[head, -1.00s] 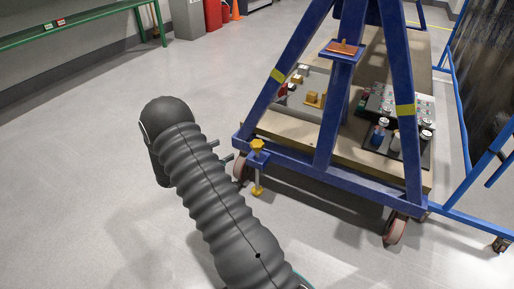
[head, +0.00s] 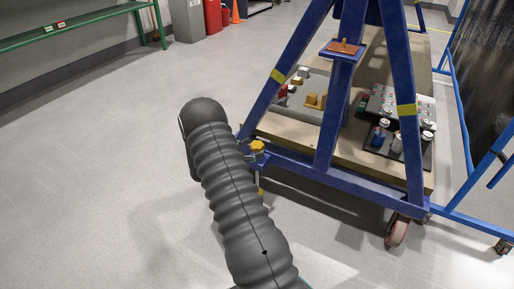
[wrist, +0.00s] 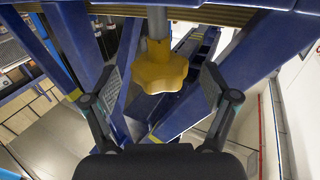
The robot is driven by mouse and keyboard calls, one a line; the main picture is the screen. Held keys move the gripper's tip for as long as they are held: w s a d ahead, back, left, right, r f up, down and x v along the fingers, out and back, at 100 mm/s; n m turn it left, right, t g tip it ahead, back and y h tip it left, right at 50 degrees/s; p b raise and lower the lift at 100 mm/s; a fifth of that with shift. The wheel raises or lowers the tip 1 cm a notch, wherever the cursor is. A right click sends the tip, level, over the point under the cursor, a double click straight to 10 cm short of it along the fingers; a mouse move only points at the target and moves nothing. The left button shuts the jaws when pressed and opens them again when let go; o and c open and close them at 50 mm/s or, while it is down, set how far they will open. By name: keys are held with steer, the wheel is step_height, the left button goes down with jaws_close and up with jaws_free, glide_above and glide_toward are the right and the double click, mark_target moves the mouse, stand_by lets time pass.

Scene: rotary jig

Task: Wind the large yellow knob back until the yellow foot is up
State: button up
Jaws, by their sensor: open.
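The large yellow knob (head: 257,147) sits on top of an upright screw at the blue frame's lower left corner. In the wrist view the lobed knob (wrist: 158,72) lies between the two fingers of my gripper (wrist: 161,80). The gripper is open, with a visible gap on each side of the knob. The knob's grey shaft (wrist: 157,22) shows above it in that view. In the head view my arm hides most of the yellow foot below the knob, so its height above the floor is unclear.
The blue A-frame cart (head: 323,170) stands on caster wheels (head: 397,231) and carries a wooden deck with jars and blocks. A blue barrier (head: 462,130) stands at the right. A green bench (head: 75,25) is far left. The floor left of my arm is clear.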

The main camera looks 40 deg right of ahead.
steer(key=shift+d, duration=1.05)
steer(key=c, duration=1.2)
steer(key=shift+o, duration=0.2)
steer(key=shift+s+n+t, duration=0.1)
steer(key=shift+n+t, duration=0.2)
steer(key=shift+t, duration=0.1)
